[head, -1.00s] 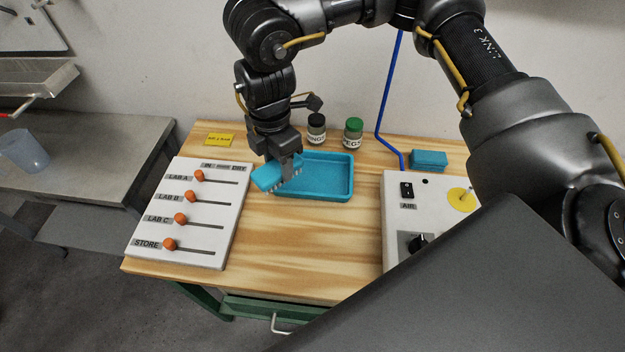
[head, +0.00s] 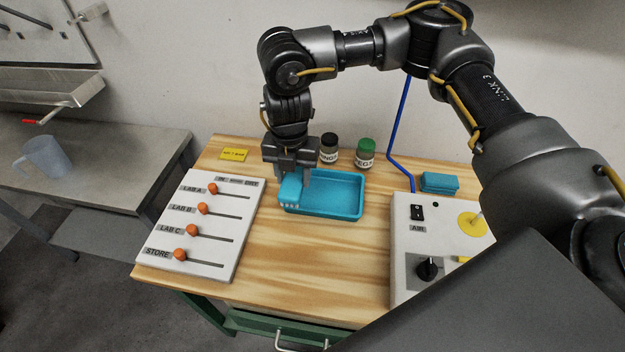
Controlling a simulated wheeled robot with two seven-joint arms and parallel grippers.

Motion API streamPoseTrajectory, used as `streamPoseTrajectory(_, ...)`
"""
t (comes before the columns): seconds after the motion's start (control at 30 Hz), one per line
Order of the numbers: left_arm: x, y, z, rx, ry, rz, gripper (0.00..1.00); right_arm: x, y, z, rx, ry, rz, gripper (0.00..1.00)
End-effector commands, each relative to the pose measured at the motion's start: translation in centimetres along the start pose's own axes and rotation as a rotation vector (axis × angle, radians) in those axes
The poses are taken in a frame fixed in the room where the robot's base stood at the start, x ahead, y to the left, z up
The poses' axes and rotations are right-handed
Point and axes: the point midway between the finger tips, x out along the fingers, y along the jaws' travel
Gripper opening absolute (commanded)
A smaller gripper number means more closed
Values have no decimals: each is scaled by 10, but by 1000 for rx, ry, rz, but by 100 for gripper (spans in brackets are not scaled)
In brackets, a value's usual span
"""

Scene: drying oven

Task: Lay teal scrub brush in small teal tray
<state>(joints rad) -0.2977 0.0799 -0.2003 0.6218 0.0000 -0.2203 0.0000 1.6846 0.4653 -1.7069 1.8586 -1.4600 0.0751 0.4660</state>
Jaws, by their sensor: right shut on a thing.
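The teal scrub brush (head: 290,188) is in my right gripper (head: 292,178), which points down and is shut on it. Pale bristles show along the brush's lower front edge. The small teal tray (head: 345,211) lies on the wooden bench, with a low rim and a bare floor at its right. The brush is at the tray's left end and overlaps the left rim in the head view. I cannot tell whether it touches the tray. The gripper hides part of the brush and the tray's back left corner. My left gripper is not in view.
A white slider panel (head: 215,250) with orange knobs lies left of the tray. Two jars, black-lidded (head: 328,148) and green-lidded (head: 366,153), stand behind it. A teal block (head: 439,182) and a white air control box (head: 405,235) are at right. The bench front is clear.

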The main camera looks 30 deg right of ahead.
Motion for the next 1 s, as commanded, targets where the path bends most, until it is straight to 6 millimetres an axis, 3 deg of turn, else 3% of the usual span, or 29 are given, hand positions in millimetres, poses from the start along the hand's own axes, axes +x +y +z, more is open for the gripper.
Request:
streamPoseTrajectory(0.1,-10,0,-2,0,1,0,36,15,-11,28,9,5,-3,24)
streamPoseTrajectory(0.33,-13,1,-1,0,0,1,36,54,-20,57,4,2,-2,24)
streamPoseTrajectory(0.67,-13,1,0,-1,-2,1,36,67,-23,67,2,0,0,24)
streamPoseTrajectory(1.0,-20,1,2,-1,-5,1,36,100,-24,70,0,0,0,24)
